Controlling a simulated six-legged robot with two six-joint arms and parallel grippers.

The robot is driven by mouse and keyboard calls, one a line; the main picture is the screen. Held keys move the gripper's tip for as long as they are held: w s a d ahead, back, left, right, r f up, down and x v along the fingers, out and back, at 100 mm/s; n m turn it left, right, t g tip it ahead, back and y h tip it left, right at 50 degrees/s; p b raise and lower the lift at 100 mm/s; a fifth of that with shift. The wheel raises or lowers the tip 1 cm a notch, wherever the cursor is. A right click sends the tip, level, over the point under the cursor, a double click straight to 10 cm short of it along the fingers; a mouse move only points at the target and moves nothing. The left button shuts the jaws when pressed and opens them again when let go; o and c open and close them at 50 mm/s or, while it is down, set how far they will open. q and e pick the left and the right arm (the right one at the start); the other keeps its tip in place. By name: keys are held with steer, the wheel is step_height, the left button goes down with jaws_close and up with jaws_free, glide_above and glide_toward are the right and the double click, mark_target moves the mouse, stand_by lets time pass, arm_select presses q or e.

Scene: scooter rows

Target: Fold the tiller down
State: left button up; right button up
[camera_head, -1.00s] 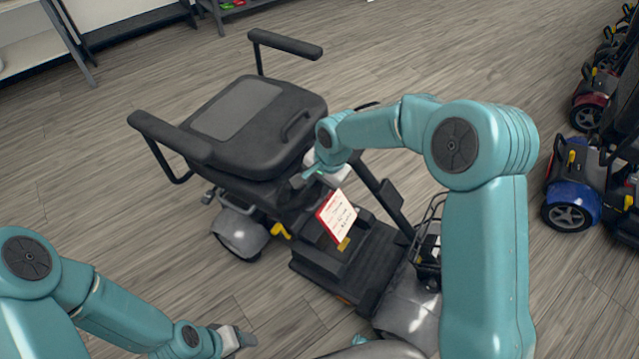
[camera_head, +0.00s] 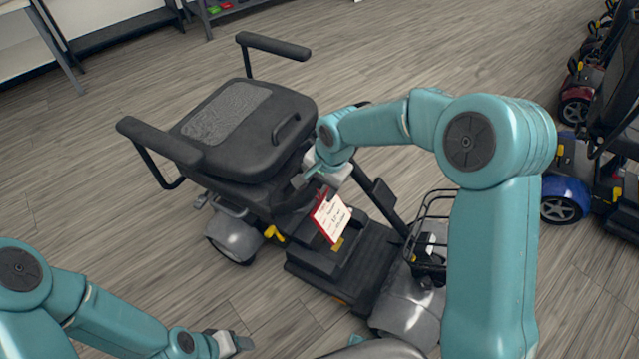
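The grey and black scooter stands in the middle, with its folded seat (camera_head: 235,125) at the upper left and its flat deck (camera_head: 365,265) at the lower right. The dark tiller post (camera_head: 384,198) slopes up and left from the front toward the seat, low over the deck. My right gripper (camera_head: 312,180) is at the tiller's upper end beside the seat. My wrist partly hides the tiller head, and I cannot tell whether the fingers are closed on it. My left gripper (camera_head: 236,342) is low over the floor, away from the scooter, its finger gap unclear.
A red-edged paper tag (camera_head: 330,216) hangs over the deck. A wire basket (camera_head: 428,232) sits at the scooter's front, partly behind my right arm. A row of other scooters (camera_head: 566,198) stands at the right. Shelves (camera_head: 100,30) line the back left. Floor is clear around the left.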

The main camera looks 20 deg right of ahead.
stand_by(0.6)
steer(key=p+v, duration=0.1)
steer(key=v, duration=1.5)
steer(key=shift+r+p, duration=0.2)
steer(key=shift+p, duration=0.15)
